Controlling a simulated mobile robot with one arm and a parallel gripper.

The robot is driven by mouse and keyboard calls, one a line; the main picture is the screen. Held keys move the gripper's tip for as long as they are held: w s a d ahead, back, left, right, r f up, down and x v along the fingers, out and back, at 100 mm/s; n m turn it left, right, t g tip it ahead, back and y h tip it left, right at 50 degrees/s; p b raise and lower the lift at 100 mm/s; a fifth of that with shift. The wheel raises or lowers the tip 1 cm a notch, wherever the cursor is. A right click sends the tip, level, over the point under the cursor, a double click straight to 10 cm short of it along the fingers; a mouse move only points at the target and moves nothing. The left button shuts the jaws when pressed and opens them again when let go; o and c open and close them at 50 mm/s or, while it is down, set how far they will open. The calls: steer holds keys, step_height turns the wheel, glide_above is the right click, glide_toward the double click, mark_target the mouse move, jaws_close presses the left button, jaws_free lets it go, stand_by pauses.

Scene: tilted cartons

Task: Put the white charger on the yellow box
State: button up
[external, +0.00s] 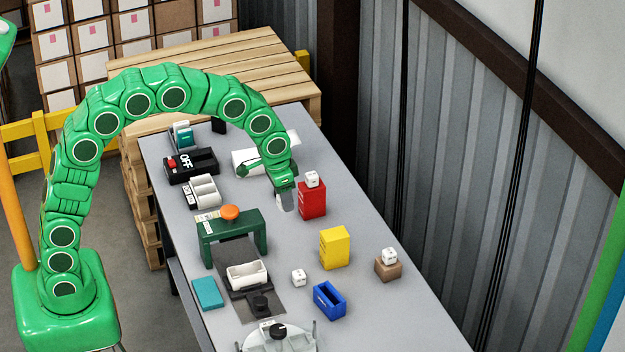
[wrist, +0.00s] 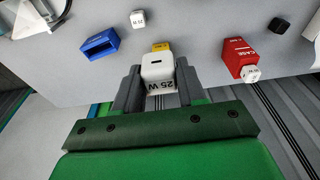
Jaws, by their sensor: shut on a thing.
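The white charger (wrist: 159,69), marked "25 W", sits between the two grey fingers of my gripper (wrist: 158,78) in the wrist view. My gripper is shut on it. In the external view my gripper (external: 286,200) points down above the table, just left of the red box; the charger is hard to make out there. The yellow box (external: 335,248) stands upright on the table, nearer the front and to the right of my gripper, apart from it. Its top looks bare. In the wrist view the yellow box (wrist: 161,46) is partly hidden behind the charger.
A red box (external: 312,201) with a white cube (external: 312,179) on top stands close to my gripper. A blue open box (external: 329,300), a loose white cube (external: 298,277) and a brown block (external: 388,269) bearing another cube surround the yellow box. A green stand (external: 232,240) is left.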

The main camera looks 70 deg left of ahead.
steer(key=shift+s+d+r, duration=0.1)
steer(key=shift+d+r, duration=0.1)
steer(key=shift+d, duration=0.1)
steer(key=shift+w+d, duration=0.1)
steer(key=shift+w, duration=0.1)
steer(key=w+f, duration=0.4)
steer(key=w, duration=0.4)
glide_toward(337, 233)
steer(key=shift+s+f, duration=0.15)
steer(key=shift+f, duration=0.55)
steer(key=shift+w+f, duration=0.6)
steer(key=shift+f, duration=1.7)
steer(key=shift+f, duration=0.2)
steer(key=o, duration=1.1)
steer(key=shift+r, duration=0.2)
